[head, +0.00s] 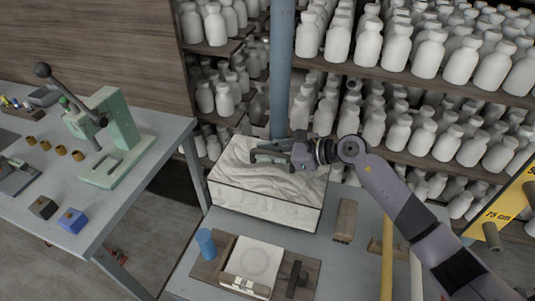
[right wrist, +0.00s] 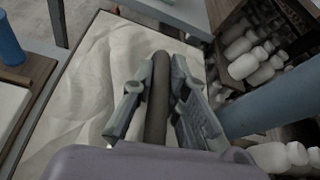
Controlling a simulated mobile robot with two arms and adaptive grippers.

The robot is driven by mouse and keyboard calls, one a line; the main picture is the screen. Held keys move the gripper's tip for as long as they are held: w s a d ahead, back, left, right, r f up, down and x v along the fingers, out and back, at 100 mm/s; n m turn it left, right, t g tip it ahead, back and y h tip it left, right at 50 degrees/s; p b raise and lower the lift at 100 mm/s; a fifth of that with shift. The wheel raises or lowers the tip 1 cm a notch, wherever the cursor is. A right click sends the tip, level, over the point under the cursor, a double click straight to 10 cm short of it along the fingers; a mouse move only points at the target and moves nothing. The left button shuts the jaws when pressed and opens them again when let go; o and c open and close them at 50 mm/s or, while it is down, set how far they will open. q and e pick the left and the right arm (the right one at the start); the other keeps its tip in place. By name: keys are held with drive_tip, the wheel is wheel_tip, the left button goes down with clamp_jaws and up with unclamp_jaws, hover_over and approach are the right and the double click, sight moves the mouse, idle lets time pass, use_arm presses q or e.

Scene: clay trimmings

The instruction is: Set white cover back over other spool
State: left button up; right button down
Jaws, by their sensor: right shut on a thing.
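My right gripper (head: 256,153) is above the white-topped box (head: 262,210). In the right wrist view its two fingers (right wrist: 156,88) are closed on a dark, rounded bar (right wrist: 157,105), which lies lengthwise between them. The box has a creased, cloth-like white top, which also fills the left of the right wrist view (right wrist: 88,75). I cannot tell whether this top is the white cover. No spool can be made out for certain. A blue cylinder (head: 206,243) stands on a wooden board in front of the box. My left gripper is not in view.
A white slab (head: 258,258) with a faint ring lies on the board (head: 312,268). A brown block (head: 345,220) lies right of the box. A green press (head: 110,140) stands on the left table. A blue-grey post (head: 280,75) and shelves of white bottles stand behind.

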drive_tip(key=shift+f, duration=0.55)
drive_tip(key=c, duration=1.6)
unclamp_jaws()
drive_tip(key=shift+d, duration=0.1)
drive_tip(key=b+v, duration=0.2)
drive_tip(key=v, duration=1)
drive_tip(key=shift+b, duration=0.4)
drive_tip(key=shift+r, duration=0.2)
